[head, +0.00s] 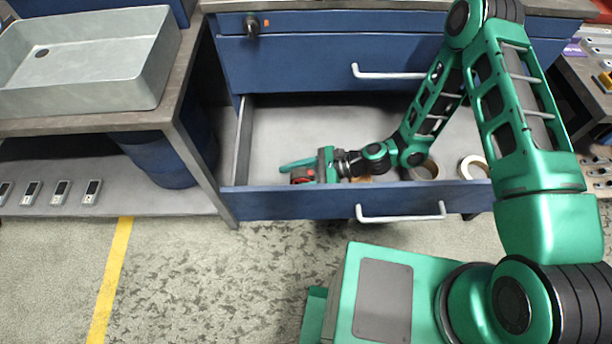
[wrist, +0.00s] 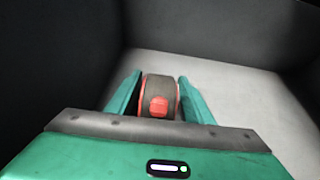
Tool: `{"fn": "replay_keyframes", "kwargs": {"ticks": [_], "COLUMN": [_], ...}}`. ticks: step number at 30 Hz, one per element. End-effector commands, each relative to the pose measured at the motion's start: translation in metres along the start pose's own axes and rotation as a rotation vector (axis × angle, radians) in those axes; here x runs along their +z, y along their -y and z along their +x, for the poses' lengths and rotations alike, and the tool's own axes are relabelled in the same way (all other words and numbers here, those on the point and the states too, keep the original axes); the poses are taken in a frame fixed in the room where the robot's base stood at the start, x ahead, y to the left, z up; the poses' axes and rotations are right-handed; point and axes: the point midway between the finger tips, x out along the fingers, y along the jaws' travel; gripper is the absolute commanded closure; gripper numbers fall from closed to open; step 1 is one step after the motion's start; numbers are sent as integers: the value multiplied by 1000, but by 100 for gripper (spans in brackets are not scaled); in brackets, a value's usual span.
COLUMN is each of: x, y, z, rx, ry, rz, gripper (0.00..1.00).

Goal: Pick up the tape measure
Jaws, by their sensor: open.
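The tape measure (wrist: 160,92), grey-brown with a red button and red edges, lies in the open drawer. In the wrist view it sits between the two green fingers of my gripper (wrist: 159,93). The fingers stand on either side of it; a thin dark gap shows beside it. In the head view the red of the tape measure (head: 301,175) shows beside my gripper (head: 297,169), low inside the drawer near its front left. Part of the tape measure is hidden by the gripper. My gripper is open around it.
The blue drawer (head: 285,202) is pulled out, its front and left walls close to my gripper. Tape rolls (head: 474,168) lie at the drawer's right. A grey sink (head: 95,65) stands on the left bench. The drawer's back left floor is clear.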

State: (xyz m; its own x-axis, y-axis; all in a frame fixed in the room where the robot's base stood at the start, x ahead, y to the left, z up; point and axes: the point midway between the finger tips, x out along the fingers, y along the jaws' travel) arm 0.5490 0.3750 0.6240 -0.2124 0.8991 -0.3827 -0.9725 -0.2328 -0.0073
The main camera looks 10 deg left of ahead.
Motion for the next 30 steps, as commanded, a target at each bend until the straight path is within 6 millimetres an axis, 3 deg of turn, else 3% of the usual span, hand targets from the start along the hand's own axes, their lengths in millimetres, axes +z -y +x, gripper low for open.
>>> {"fn": "replay_keyframes", "kwargs": {"ticks": [2, 8, 20, 25, 30], "x": [0, 0, 4, 17, 42], "y": [0, 0, 1, 1, 1], "z": [0, 0, -2, -8, -18], "rx": [0, 0, -1, -2, -1], "ry": [0, 0, 1, 2, 2], "rz": [0, 0, -2, -3, -4], "gripper": [53, 99, 100, 100, 100]}}
